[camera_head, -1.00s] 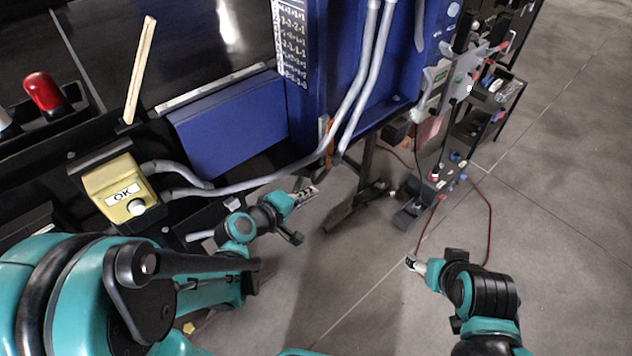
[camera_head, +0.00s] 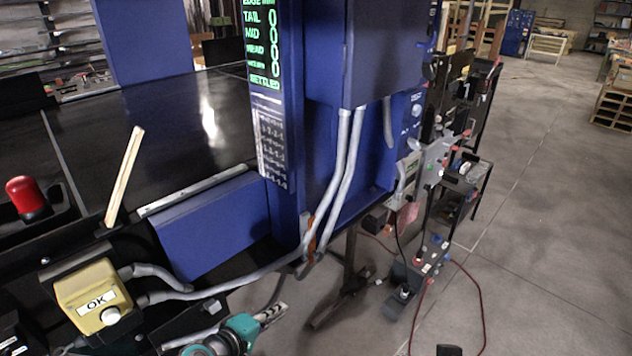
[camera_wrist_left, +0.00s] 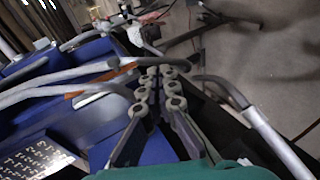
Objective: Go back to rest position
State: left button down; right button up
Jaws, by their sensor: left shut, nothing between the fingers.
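My left gripper (camera_head: 272,313) is at the bottom of the head view, below the blue detector housing and right of the yellow OK box. It is shut and empty. In the left wrist view its two fingers (camera_wrist_left: 160,88) lie together, with nothing between them. The yellow box (camera_head: 92,300) has an OK label and a white button. My right gripper's fingers are out of view; only a small dark part shows at the bottom edge of the head view.
Grey conduits (camera_head: 340,175) run down the blue housing (camera_head: 300,90) to the OK box. A red lamp (camera_head: 27,197) stands at left. A cluttered rack (camera_head: 465,180) stands right of the housing, with a red cable on the floor. The floor (camera_head: 560,240) at right is clear.

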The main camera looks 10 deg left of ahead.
pick_arm(q)
jog(key=s+a+r+m+g+y, duration=0.1)
jog(key=s+r+m+g+y, duration=0.1)
jog(key=s+m, duration=0.3)
jog(key=s+a+r+m+g+y, duration=0.2)
jog(key=s+m+y, duration=0.2)
jog(key=s+m, duration=0.1)
jog(key=shift+s+m, duration=0.3)
jog(key=shift+m, duration=0.5)
